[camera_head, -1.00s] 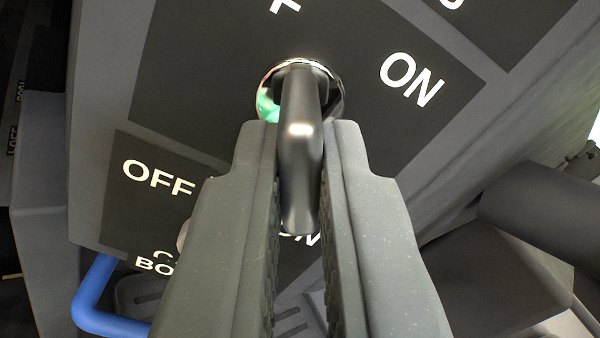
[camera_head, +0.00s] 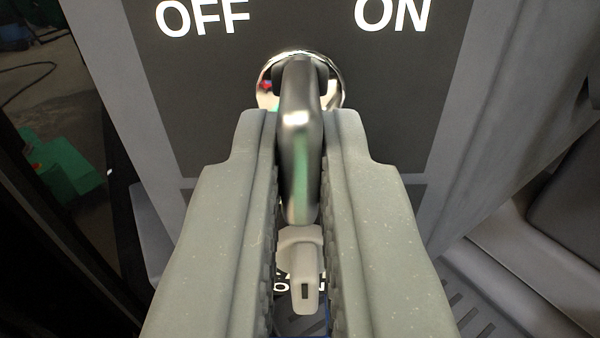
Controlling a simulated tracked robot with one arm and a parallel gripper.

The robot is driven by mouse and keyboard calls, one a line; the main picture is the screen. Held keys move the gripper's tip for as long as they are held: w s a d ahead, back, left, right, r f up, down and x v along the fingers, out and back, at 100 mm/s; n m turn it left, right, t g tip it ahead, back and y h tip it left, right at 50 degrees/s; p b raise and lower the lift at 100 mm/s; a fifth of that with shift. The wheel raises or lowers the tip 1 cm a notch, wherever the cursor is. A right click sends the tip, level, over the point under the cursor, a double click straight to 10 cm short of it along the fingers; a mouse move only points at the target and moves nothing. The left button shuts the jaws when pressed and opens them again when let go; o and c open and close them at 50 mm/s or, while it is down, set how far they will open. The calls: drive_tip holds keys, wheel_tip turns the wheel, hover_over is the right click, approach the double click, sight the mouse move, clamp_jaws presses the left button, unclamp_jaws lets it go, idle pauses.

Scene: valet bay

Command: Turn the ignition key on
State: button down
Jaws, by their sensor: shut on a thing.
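The ignition key (camera_head: 300,170) is a dark, glossy metal bow standing out from a round chrome lock (camera_head: 338,88) on a dark panel (camera_head: 400,130). White OFF lettering (camera_head: 203,17) is at the panel's upper left and ON lettering (camera_head: 393,14) at its upper right. The key's bow stands upright in the picture, between the two words. My gripper (camera_head: 300,118) is shut on the key, with a grey finger on each side of the bow. The fingers hide parts of the lower panel, and the bow hides the middle of the lock.
A pale knob or lever (camera_head: 303,285) with a small dark slot shows below the key, between my fingers. Its lettering is mostly hidden. A grey housing edge (camera_head: 150,100) frames the panel. A green object (camera_head: 65,170) lies on the floor at far left. A ribbed surface (camera_head: 475,315) is at lower right.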

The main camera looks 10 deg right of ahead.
drive_tip(key=m+p, duration=0.2)
drive_tip(key=m, duration=0.1)
drive_tip(key=shift+r, duration=0.2)
drive_tip(key=shift+f+m+p, duration=0.2)
drive_tip(key=shift+m+p, duration=0.4)
drive_tip(key=shift+m, duration=0.7)
drive_tip(key=c, duration=1.5)
unclamp_jaws()
drive_tip(key=shift+d+f, duration=0.1)
drive_tip(key=shift+s, duration=0.1)
drive_tip(key=shift+s+a, duration=0.25)
drive_tip(key=shift+s, duration=0.15)
drive_tip(key=shift+p+v, duration=1.05)
drive_tip(key=shift+v, duration=5.35)
